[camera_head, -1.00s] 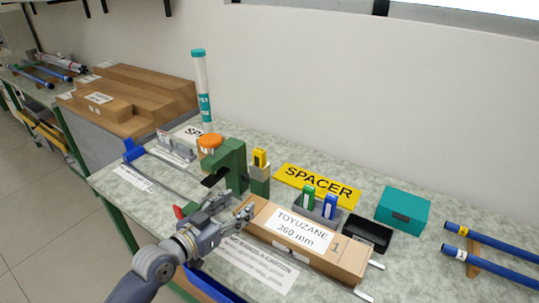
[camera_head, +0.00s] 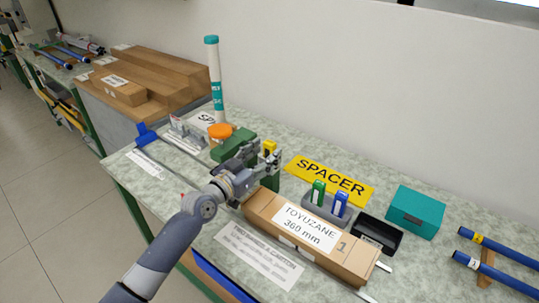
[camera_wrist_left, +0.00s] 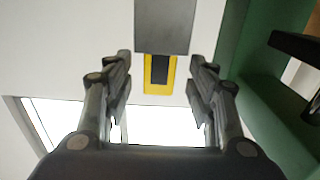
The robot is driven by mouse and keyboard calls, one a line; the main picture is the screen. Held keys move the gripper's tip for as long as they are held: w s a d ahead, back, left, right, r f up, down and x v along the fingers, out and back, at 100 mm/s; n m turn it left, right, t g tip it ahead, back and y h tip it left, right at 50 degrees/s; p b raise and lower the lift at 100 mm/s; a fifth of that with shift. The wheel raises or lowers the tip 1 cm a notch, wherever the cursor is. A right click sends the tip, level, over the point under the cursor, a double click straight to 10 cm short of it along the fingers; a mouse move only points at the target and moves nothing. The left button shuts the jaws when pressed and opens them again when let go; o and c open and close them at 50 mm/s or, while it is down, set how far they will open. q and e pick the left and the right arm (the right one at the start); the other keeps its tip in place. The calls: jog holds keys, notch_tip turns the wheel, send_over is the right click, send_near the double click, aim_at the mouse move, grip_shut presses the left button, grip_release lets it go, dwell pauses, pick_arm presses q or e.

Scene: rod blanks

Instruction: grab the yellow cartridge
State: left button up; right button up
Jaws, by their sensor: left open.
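The yellow cartridge (camera_head: 269,147) stands upright in a grey and green holder on the bench, partly hidden behind my left gripper (camera_head: 259,152). In the left wrist view the cartridge (camera_wrist_left: 160,89) has a dark centre in a yellow frame and meets a grey block (camera_wrist_left: 165,25). My left gripper (camera_wrist_left: 160,78) is open. Its two fingers show on either side of the cartridge, with a gap on each side. I cannot tell how far the fingertips reach along it. My right gripper is not in view.
A green fixture (camera_head: 232,143) stands close beside the left gripper. A cardboard box (camera_head: 262,205) lies in front. Green (camera_head: 318,190) and blue (camera_head: 340,203) cartridges stand in a grey tray to the right, near the yellow SPACER sign (camera_head: 300,166).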

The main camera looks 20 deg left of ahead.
aim_at(267, 152)
pick_arm(q)
jog(key=shift+x, duration=1.2)
jog(key=shift+w+d+f, duration=0.1)
jog(key=shift+w+d, duration=0.05)
jog(key=shift+w, duration=0.1)
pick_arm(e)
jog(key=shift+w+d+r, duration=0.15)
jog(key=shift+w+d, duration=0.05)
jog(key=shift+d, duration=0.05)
pick_arm(q)
jog(key=shift+s, duration=0.1)
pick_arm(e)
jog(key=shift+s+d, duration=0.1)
pick_arm(q)
jog(key=c, duration=1.2)
jog(key=shift+o, duration=0.2)
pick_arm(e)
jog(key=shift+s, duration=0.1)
